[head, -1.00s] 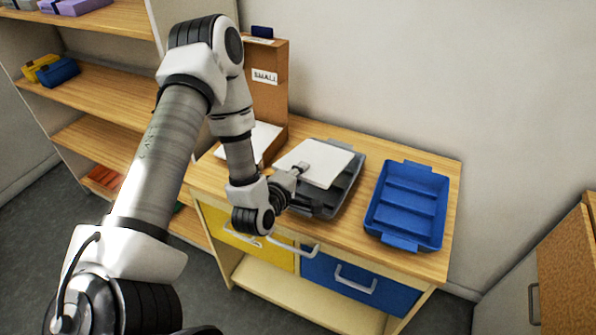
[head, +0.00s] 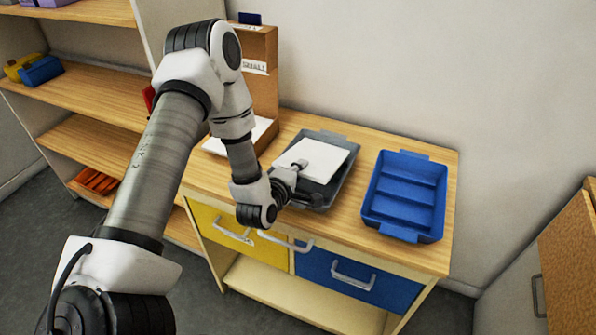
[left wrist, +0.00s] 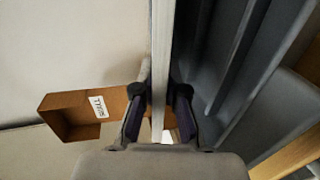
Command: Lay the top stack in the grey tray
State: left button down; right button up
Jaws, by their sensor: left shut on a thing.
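My left gripper (head: 297,170) is shut on the near edge of a white stack (head: 318,158) of flat sheets. The stack is over the grey tray (head: 340,187) on the table, within its outline in the head view. I cannot tell whether it touches the tray floor. In the left wrist view the stack (left wrist: 161,50) shows edge-on between the two fingers, with the grey tray (left wrist: 225,50) close on its right. Another white stack (head: 240,138) lies in the brown holder (head: 262,75) marked "SMALL". My right gripper is not in view.
A blue tray (head: 408,185) with compartments stands on the table (head: 360,230) to the right of the grey tray. Yellow (head: 222,226) and blue (head: 350,280) drawers with handles are below the tabletop. A wooden shelf (head: 95,90) stands at the left, a cabinet at the right.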

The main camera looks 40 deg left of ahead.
pick_arm(q)
jog(key=shift+w+f, duration=0.2)
jog(key=shift+f, duration=0.05)
jog(key=c, duration=1.2)
grip_release()
jog(key=shift+o, duration=0.7)
jog(key=o, duration=0.3)
jog(key=shift+o, duration=0.2)
jog(key=v, duration=0.9)
jog(key=shift+r+p, duration=0.1)
jog(key=shift+p, duration=0.25)
